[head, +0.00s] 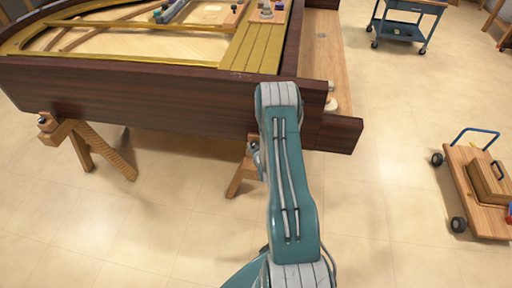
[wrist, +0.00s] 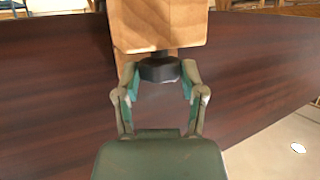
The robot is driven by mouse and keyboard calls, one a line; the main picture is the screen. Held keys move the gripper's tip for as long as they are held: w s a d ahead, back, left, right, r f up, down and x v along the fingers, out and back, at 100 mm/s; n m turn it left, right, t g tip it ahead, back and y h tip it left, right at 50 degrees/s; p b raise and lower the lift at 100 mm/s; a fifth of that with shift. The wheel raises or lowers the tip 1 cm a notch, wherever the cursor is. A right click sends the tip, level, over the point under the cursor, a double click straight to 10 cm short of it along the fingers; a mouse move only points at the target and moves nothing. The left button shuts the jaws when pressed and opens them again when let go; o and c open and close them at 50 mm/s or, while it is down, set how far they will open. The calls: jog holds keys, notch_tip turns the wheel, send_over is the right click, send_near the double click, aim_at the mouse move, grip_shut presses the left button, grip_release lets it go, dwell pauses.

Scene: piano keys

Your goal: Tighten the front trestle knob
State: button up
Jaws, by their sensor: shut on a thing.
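In the wrist view, a dark round knob (wrist: 158,68) sits on a short dark stem at the end of a pale wooden trestle beam (wrist: 160,25). My gripper (wrist: 158,78) has its two green-grey fingers on either side of the knob and is shut on it. In the head view, the trestle (head: 238,180) stands under the piano's near edge, partly covered by my arm. The knob and my fingers cannot be made out there; my arm hides them.
The dark brown piano case (head: 130,100) spans the back, with loose items on top. Another trestle (head: 75,135) holds its left part. A blue cart (head: 405,20) stands at the back right and a wooden trolley (head: 475,185) at the right. Open floor lies between.

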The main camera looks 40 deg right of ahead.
jog(key=m+g+h, duration=0.1)
jog(key=m+h, duration=0.1)
jog(key=m+g+h, duration=0.2)
jog(key=w+a+m+g+h, duration=0.1)
jog(key=m+g+h, duration=0.1)
jog(key=shift+w+r+m, duration=0.1)
jog(key=shift+r+m, duration=0.05)
jog(key=shift+m, duration=0.25)
jog(key=m+g, duration=0.2)
jog(key=m+g+h, duration=0.1)
jog(key=g, duration=0.1)
jog(key=m+g+h, duration=0.1)
jog(key=m+g, duration=0.1)
jog(key=shift+w+m, duration=0.3)
jog(key=shift+w, duration=0.05)
jog(key=shift+m+g, duration=0.3)
jog(key=shift+g, duration=0.2)
jog(key=o, duration=1.1)
jog(key=shift+o, duration=0.2)
jog(key=shift+s, duration=0.1)
jog(key=v, duration=1.2)
